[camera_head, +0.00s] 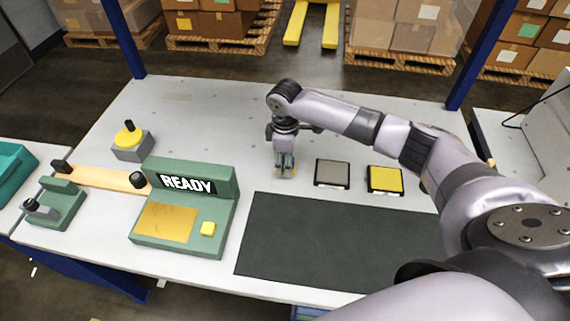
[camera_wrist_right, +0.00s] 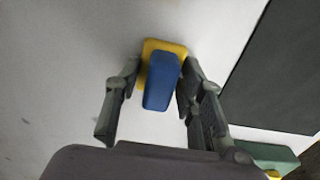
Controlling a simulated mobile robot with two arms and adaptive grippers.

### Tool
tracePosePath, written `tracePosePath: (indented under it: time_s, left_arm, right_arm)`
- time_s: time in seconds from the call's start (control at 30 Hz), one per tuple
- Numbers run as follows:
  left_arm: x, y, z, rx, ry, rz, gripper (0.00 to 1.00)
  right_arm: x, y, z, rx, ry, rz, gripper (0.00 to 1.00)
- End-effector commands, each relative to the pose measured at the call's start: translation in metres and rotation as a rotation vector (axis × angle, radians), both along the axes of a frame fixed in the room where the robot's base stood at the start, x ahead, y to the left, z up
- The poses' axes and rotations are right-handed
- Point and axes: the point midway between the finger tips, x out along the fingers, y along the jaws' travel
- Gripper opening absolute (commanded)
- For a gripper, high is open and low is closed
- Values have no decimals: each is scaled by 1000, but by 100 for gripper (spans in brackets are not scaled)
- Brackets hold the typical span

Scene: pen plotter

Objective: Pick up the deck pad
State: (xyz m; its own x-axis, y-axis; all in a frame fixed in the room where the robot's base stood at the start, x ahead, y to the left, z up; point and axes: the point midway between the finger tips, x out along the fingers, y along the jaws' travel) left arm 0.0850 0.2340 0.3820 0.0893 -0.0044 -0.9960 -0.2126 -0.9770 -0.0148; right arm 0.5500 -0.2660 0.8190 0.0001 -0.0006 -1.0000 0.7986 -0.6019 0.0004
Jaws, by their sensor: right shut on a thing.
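The deck pad appears to be the blue block on a yellow base in the right wrist view (camera_wrist_right: 162,82). My right gripper (camera_head: 285,165) points down at the white table, with its fingers shut on the blue part from both sides. In the head view the pad is small and partly hidden by the fingers, and a little yellow shows at their tips. I cannot tell if its base touches the table. My left gripper is not in view.
To the right lie a grey square pad (camera_head: 332,172) and a yellow square pad (camera_head: 384,179). A dark mat (camera_head: 335,238) covers the front right. A green READY console (camera_head: 183,208) and a yellow-topped knob box (camera_head: 132,143) stand left. The back of the table (camera_head: 200,105) is clear.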

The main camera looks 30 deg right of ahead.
Motion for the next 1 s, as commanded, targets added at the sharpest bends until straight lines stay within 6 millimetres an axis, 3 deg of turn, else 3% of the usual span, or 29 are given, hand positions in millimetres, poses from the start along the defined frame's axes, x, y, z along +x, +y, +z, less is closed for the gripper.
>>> tracePosePath:
  time_s: [0.13,0.57,0.77,1.0]
  left_arm:
    - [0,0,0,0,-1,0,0]
    - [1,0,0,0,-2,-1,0]
    - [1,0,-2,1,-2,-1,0]
    - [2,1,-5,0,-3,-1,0]
  right_arm:
    - [0,0,0,0,0,0,8]
    - [1,0,12,0,-3,-1,8]
    - [2,0,45,1,-5,-1,8]
    - [2,0,109,2,-6,0,8]
